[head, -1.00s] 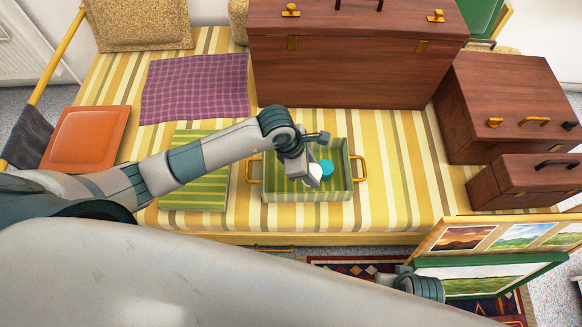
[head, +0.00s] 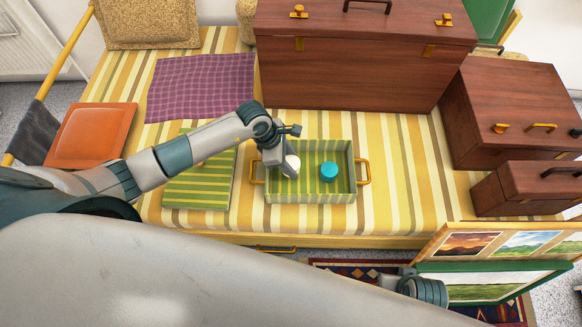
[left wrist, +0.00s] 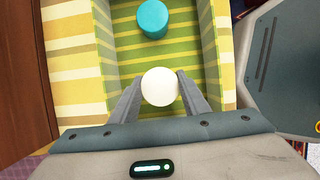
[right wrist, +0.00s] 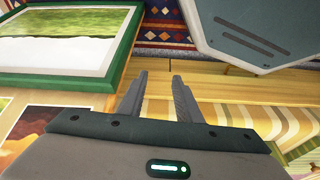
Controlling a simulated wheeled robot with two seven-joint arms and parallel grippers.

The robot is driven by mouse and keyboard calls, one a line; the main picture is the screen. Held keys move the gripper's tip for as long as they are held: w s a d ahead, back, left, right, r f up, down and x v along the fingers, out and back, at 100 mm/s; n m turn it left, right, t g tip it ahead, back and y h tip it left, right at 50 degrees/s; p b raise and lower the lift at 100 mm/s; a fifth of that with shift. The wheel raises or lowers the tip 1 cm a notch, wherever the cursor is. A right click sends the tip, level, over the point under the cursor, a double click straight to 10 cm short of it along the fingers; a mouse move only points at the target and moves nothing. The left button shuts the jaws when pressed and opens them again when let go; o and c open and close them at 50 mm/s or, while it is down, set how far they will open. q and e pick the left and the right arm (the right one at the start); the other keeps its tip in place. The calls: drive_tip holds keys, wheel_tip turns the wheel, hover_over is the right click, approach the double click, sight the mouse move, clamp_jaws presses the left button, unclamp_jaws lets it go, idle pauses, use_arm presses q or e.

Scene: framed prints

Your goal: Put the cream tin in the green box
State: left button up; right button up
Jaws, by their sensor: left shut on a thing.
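The cream tin (head: 292,163), round and pale, is held between the fingers of my left gripper (head: 287,170). It also shows between the fingertips in the left wrist view (left wrist: 160,87). The green box (head: 312,198) is an open striped tray-like box with yellow handles on the bench. The tin and left gripper are over the left part of its inside. I cannot tell whether the tin touches the box floor. A blue tin (head: 329,172) stands in the box, right of the cream tin and apart from it. My right gripper (right wrist: 159,75) is open and empty, near framed pictures.
A green striped panel (head: 200,190) lies left of the box. A purple cloth (head: 198,85) and an orange cushion (head: 92,136) lie farther left. Brown cases stand behind (head: 360,60) and to the right (head: 510,110). Framed prints (head: 490,285) stand at lower right.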

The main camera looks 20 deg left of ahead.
use_arm(q)
wheel_tip(320, 180, down, 3)
drive_tip(key=shift+f, duration=0.4)
use_arm(e)
drive_tip(key=shift+s+r, duration=0.25)
drive_tip(key=shift+s, duration=0.1)
use_arm(q)
drive_tip(key=shift+f, duration=0.1)
use_arm(e)
drive_tip(key=shift+w, duration=0.15)
use_arm(q)
drive_tip(key=o, duration=1.2)
drive_tip(key=shift+c, duration=0.2)
use_arm(e)
drive_tip(key=shift+r, duration=0.2)
use_arm(q)
drive_tip(key=shift+r, duration=0.2)
use_arm(e)
drive_tip(key=shift+f, duration=0.1)
